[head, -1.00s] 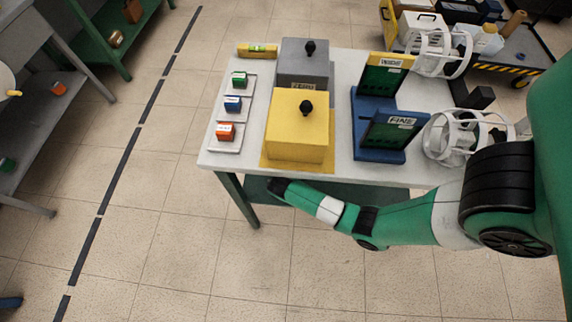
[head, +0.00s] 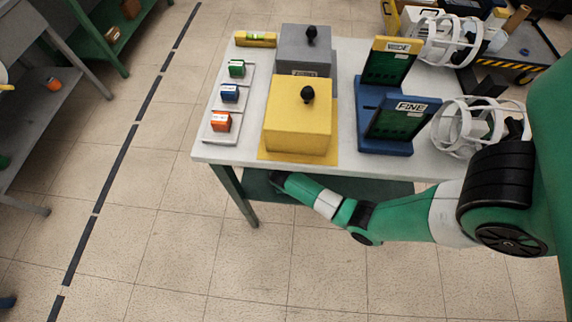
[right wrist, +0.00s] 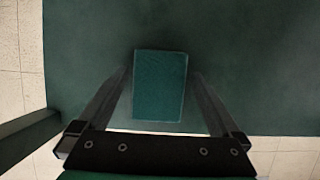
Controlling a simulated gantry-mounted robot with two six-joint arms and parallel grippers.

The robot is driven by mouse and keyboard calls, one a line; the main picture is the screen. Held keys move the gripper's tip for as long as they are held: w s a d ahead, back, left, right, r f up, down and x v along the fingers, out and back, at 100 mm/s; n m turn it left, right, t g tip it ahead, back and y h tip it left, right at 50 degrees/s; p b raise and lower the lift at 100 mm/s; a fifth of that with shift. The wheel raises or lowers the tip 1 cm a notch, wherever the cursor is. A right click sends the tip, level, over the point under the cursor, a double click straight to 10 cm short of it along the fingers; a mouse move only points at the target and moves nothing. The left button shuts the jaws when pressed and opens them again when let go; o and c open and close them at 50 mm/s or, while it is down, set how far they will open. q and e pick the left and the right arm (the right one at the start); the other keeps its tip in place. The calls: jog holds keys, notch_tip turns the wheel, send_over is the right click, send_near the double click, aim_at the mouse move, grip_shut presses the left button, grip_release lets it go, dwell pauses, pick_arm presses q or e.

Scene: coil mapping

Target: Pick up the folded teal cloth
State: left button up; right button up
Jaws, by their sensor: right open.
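The folded teal cloth (right wrist: 160,88) lies flat on a dark green shelf (right wrist: 235,50) in the right wrist view. It looks like a neat upright rectangle. My right gripper (right wrist: 160,73) is open, with one finger on each side of the cloth. My left gripper is not in view.
The white tabletop (head: 228,152) stands above the green lower shelf (head: 375,186). It carries a yellow box (head: 298,125), a grey box (head: 305,60), blue stands (head: 384,145), white round cages (head: 470,125) and small coloured blocks (head: 221,122). A table leg (head: 233,193) stands left of my arm.

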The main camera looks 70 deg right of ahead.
jog(key=shift+f, duration=0.1)
jog(key=shift+c, duration=0.2)
jog(key=c, duration=1.3)
notch_tip(320, 180, up, 5)
jog(key=p, duration=0.3)
jog(key=shift+p, duration=0.35)
jog(key=s+a+f+p, duration=0.1)
jog(key=s+a+p, duration=0.1)
jog(key=a, duration=0.7)
jog(key=s+a+p, duration=0.2)
jog(key=a+p, duration=0.1)
jog(key=a, duration=0.6)
jog(key=r+p, duration=4.5)
jog(key=shift+w+d+r, duration=0.1)
jog(key=shift+w+d, duration=0.1)
